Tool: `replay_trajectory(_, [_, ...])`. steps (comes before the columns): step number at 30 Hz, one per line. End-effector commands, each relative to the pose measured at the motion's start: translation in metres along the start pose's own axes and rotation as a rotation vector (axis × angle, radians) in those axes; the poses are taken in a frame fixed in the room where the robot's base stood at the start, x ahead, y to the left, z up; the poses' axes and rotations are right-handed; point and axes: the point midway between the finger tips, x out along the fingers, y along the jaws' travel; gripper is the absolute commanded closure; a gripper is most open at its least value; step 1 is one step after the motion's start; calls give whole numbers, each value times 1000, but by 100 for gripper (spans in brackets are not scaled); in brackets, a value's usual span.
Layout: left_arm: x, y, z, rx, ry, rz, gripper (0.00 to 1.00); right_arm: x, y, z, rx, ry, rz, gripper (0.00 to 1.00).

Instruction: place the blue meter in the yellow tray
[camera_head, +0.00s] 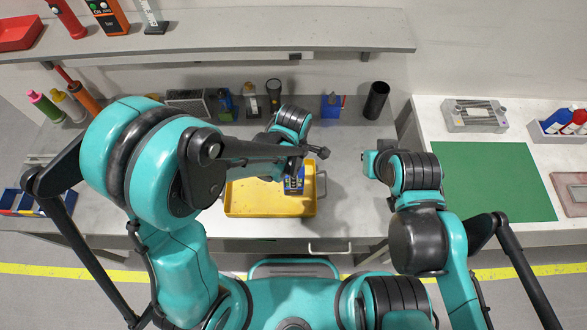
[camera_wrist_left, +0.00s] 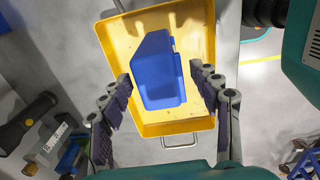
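The blue meter (camera_wrist_left: 160,75) lies inside the yellow tray (camera_wrist_left: 178,128) in the left wrist view, with yellow floor and walls showing around it. In the head view the meter (camera_head: 293,186) is at the right part of the tray (camera_head: 270,212), partly covered by my left arm. My left gripper (camera_wrist_left: 162,78) is open above the tray. Its fingers stand on either side of the meter, with a small gap showing on each side. My right arm's end is to the right of the tray in the head view; its gripper fingers do not show.
A black cup (camera_head: 376,101), a blue container (camera_head: 331,105) and several bottles stand along the back of the bench under a shelf (camera_head: 230,38). A green mat (camera_head: 494,180) covers part of the right bench. The bench between tray and black cup is clear.

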Motion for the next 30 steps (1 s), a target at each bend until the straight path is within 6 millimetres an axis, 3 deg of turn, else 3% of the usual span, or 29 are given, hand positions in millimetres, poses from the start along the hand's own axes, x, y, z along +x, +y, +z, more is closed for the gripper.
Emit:
replay_trajectory(7, [-13,0,0,0,0,0,38,-6,0,-4,0,0,0,100])
replay_trajectory(21, [-108,0,0,0,0,0,38,-22,0,-16,0,0,0,100])
replay_trajectory(30, [-124,0,0,1,0,0,38,-24,0,-17,0,0,0,100])
